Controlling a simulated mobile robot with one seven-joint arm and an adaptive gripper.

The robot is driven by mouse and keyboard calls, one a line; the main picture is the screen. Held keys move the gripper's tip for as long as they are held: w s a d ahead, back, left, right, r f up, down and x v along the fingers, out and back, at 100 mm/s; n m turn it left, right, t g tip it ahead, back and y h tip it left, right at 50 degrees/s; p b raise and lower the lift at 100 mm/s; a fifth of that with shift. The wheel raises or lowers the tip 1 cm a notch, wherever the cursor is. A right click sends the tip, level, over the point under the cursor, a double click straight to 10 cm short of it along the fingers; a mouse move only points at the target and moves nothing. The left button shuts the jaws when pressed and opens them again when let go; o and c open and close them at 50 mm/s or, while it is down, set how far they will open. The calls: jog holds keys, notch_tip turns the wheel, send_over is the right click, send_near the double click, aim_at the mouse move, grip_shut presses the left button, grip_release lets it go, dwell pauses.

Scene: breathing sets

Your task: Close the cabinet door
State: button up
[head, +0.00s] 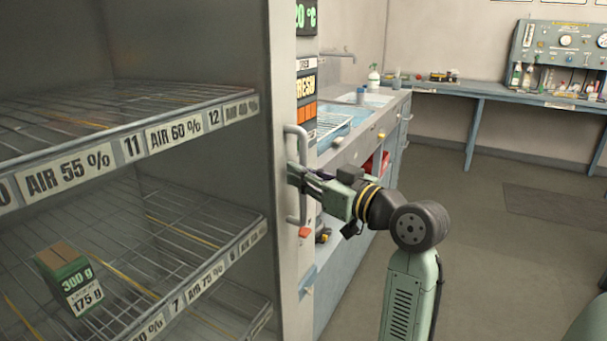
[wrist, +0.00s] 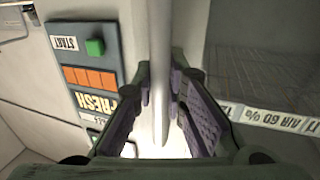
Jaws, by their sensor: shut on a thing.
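The cabinet (head: 90,55) fills the left of the head view, its wire shelves and labels in plain sight. A vertical grey bar handle (head: 303,212) stands on the pale upright (head: 283,90) at its right edge. I cannot tell whether this upright is the door's frame, or whether a clear pane covers the shelves. My gripper (head: 298,178) reaches in from the right and is shut on the handle at about mid-height. In the wrist view the handle (wrist: 160,50) runs down between my two fingers (wrist: 160,95), which hide part of it.
A small green box (head: 70,275) sits on a lower shelf. A control panel (wrist: 90,75) with a green button is beside the handle. A counter with a sink (head: 345,125) stands behind my arm. A blue bench (head: 500,92) lines the back wall. The floor at right is clear.

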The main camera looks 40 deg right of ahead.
aim_at(274, 166)
grip_shut()
jog(key=shift+w, duration=0.1)
jog(key=shift+n+y, duration=0.5)
jog(key=shift+y, duration=0.3)
jog(key=w, duration=0.2)
jog(key=w+a, duration=0.1)
jog(key=w, duration=0.2)
jog(key=shift+w+a, duration=0.3)
jog(key=shift+a, duration=0.05)
jog(key=shift+w+a+r, duration=0.1)
jog(key=shift+w+r, duration=0.05)
jog(key=shift+w, duration=0.2)
jog(key=o, duration=0.6)
grip_release()
jog(key=shift+w+a, duration=0.15)
jog(key=shift+w, duration=0.05)
jog(key=shift+o, duration=0.2)
jog(key=shift+s, duration=0.1)
